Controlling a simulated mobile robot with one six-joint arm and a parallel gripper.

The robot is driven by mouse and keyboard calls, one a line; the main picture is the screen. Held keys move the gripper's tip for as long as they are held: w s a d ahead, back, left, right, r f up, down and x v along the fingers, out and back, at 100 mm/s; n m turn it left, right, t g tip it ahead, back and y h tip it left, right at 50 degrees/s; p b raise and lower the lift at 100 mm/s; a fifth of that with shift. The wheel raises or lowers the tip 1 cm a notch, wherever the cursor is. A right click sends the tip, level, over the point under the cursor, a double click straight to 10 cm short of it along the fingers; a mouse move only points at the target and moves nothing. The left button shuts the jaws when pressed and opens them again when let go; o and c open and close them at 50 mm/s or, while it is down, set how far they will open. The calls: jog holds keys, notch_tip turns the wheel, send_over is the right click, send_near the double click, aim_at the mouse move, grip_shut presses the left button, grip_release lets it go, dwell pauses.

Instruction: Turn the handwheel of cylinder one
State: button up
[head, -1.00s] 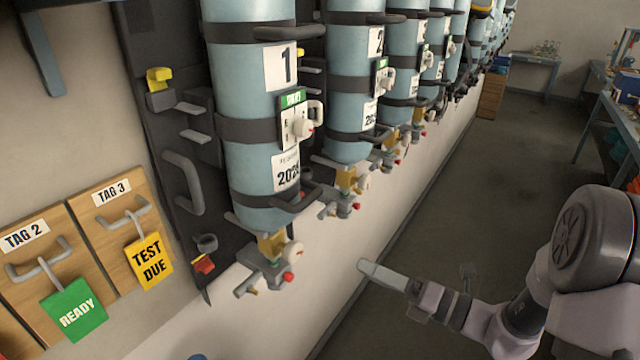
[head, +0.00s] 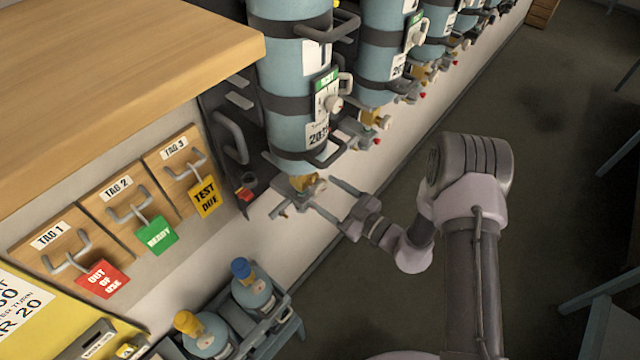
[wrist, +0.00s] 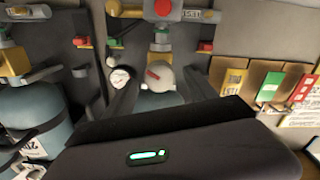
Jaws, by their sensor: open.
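Cylinder one (head: 290,88) is a tall light-blue tank strapped to the dark wall rack in the head view, its "1" label partly cut by a handle. Its brass valve (head: 301,183) sits at the bottom end. My gripper (head: 322,193) is open at that valve, with fingers reaching toward it from the right. In the wrist view, a rounded grey part with a red mark, seemingly the handwheel (wrist: 160,77), shows between the two dark fingers. A white gauge (wrist: 119,76) is beside the left finger. Contact cannot be told, and my gripper body hides the lower area.
More cylinders (head: 381,50) line the wall to the right. Tag boards with a red tag (head: 103,279), green tag (head: 160,235) and yellow tag (head: 206,198) are left. A wooden shelf (head: 110,75) overhangs them. Small bottles (head: 252,290) stand below in a rack. Open floor lies right.

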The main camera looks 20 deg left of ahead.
jog(key=shift+x, duration=1.45)
jog(key=c, duration=1.4)
jog(key=shift+n, duration=0.4)
